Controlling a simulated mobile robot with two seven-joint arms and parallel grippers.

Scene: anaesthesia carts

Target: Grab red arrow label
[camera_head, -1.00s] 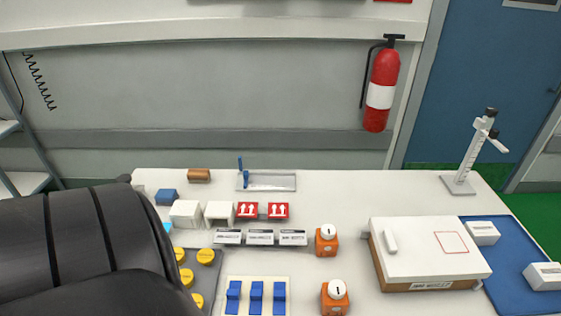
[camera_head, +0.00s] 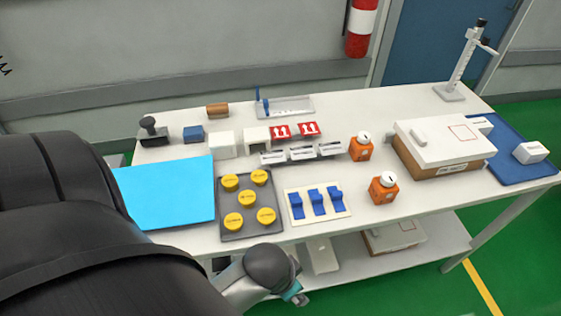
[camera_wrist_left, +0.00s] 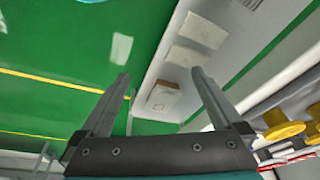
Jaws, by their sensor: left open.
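Two red labels with white arrows lie side by side near the back middle of the table in the head view: the left red arrow label (camera_head: 281,132) and the right red arrow label (camera_head: 309,129). My left arm comes in from the left, its wrist below the table's front edge, and its gripper is mostly hidden there. In the left wrist view my left gripper (camera_wrist_left: 160,82) is open and empty, its two fingers spread apart above the floor and a lower shelf. The labels are well away from it. My right gripper is not in view.
Near the labels stand white boxes (camera_head: 222,145), white labelled blocks (camera_head: 303,152) and an orange bottle (camera_head: 361,147). Yellow caps sit on a grey tray (camera_head: 234,203); blue clips lie on a cream board (camera_head: 297,209). A cyan sheet (camera_head: 165,192) lies left. A lower shelf (camera_head: 437,240) shows below.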

